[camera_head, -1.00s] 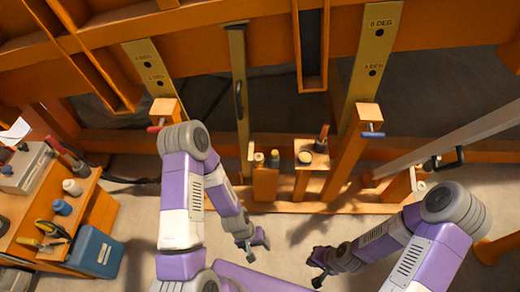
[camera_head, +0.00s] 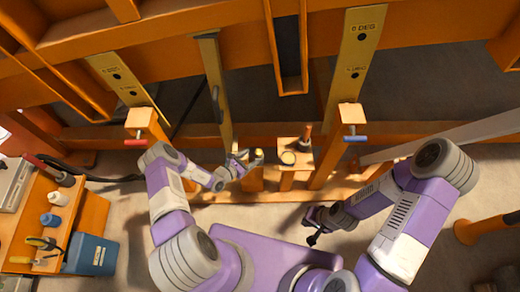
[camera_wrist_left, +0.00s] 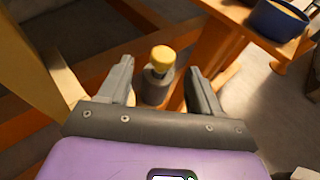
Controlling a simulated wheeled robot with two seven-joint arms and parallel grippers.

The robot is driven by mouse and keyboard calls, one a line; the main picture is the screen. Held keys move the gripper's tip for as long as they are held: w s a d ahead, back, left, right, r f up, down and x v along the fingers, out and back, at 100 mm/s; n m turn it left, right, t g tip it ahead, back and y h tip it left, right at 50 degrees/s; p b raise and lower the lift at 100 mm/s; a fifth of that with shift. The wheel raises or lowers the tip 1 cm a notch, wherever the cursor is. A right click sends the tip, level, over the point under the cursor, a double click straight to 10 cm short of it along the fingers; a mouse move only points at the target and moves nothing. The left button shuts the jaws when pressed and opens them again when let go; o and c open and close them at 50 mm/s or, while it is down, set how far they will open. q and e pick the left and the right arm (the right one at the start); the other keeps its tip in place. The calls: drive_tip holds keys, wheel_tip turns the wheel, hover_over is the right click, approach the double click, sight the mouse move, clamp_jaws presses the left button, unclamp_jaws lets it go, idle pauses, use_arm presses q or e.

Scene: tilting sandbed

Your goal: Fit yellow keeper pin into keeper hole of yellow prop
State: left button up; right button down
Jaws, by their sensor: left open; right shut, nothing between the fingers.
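A yellow-topped pin, likely the keeper pin (camera_head: 259,154), stands upright in a grey holder among the low orange posts. It also shows in the left wrist view (camera_wrist_left: 162,58). My left gripper (camera_head: 243,163) is open beside it. In the left wrist view its fingers (camera_wrist_left: 158,88) are on either side of the pin, with gaps. A long slim yellow bar with a dark handle, likely the yellow prop (camera_head: 213,75), hangs from the orange beam just behind. I cannot make out its keeper hole. My right gripper (camera_head: 313,222) is shut and empty, low at the right.
Two yellow degree plates (camera_head: 353,60) flank the bar, above blocks with red (camera_head: 135,142) and blue (camera_head: 355,138) handles. A tool bench (camera_head: 88,215) is at left.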

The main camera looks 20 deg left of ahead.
sight(261, 151)
use_arm(q)
drive_tip(key=b+x, duration=0.3)
drive_tip(key=x, duration=0.4)
drive_tip(key=shift+w+d, duration=0.15)
drive_tip(key=shift+d, duration=0.15)
drive_tip(key=shift+r, duration=0.15)
drive_tip(key=c, duration=1.1)
